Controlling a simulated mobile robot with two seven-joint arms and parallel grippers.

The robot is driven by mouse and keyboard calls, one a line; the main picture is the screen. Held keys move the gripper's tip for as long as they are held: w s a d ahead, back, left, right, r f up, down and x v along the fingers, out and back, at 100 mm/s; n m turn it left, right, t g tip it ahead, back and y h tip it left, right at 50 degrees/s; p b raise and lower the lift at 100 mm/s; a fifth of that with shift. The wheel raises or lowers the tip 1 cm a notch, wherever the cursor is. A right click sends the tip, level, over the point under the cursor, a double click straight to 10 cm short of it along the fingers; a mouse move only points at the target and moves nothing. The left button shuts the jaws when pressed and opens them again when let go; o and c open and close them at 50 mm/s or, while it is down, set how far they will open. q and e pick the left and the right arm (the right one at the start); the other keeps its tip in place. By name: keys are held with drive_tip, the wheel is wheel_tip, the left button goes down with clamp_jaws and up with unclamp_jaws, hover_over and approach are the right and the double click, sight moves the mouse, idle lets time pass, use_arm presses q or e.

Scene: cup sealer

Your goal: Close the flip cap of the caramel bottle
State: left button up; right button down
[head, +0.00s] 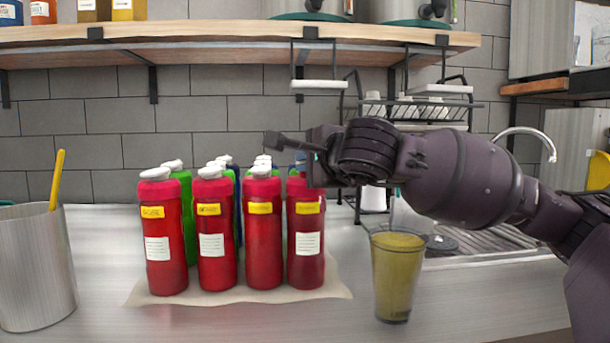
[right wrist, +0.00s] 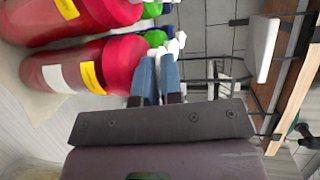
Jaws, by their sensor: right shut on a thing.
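Several red bottles stand upright in a front row. The rightmost red bottle (head: 305,260) has a yellow label, too small to read, so I cannot tell which bottle is caramel. My right gripper (head: 303,163) is at the top of this bottle and hides its cap in the head view. The right wrist view shows the same bottle (right wrist: 110,62) lying sideways in the picture, with my right gripper's blue-grey fingers (right wrist: 152,70) close together at its top. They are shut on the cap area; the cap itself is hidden. My left gripper is not in view.
Other red bottles (head: 217,255) with white caps stand to the left, with green and blue ones behind, on a paper sheet (head: 335,291). A filled cup (head: 397,275) stands under my right arm. A steel container (head: 35,270) is at left. A shelf (head: 220,40) runs overhead.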

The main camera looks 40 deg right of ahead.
drive_tip(key=shift+f+t+b, duration=0.4)
drive_tip(key=shift+f+b, duration=0.05)
drive_tip(key=shift+f, duration=0.1)
drive_tip(key=shift+s+r, duration=0.1)
drive_tip(key=shift+r, duration=0.05)
drive_tip(key=c, duration=1.2)
unclamp_jaws()
drive_tip(key=shift+c, duration=0.2)
